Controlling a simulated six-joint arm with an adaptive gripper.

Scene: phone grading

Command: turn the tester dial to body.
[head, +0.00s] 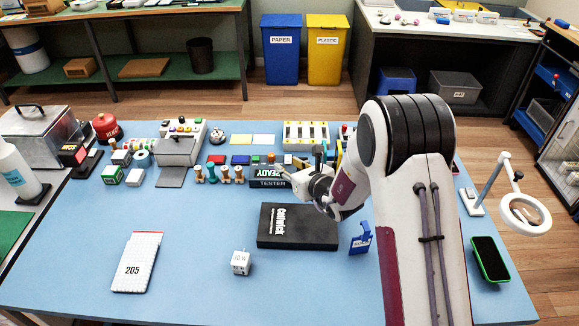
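The tester (270,184) is a dark box at the back middle of the blue table, with "READY" on its display and "TESTER" on its front. My gripper (291,174) is at the tester's right end, with its fingers towards the box. The gripper and wrist cover that end, so I cannot make out the dial or which setting it points to. I cannot tell whether the fingers touch the tester, or whether they are open or shut.
Several stamps (224,174) stand left of the tester. A green-edged phone (490,259) and a ring lamp (524,212) are at the right. The front middle is mostly clear.

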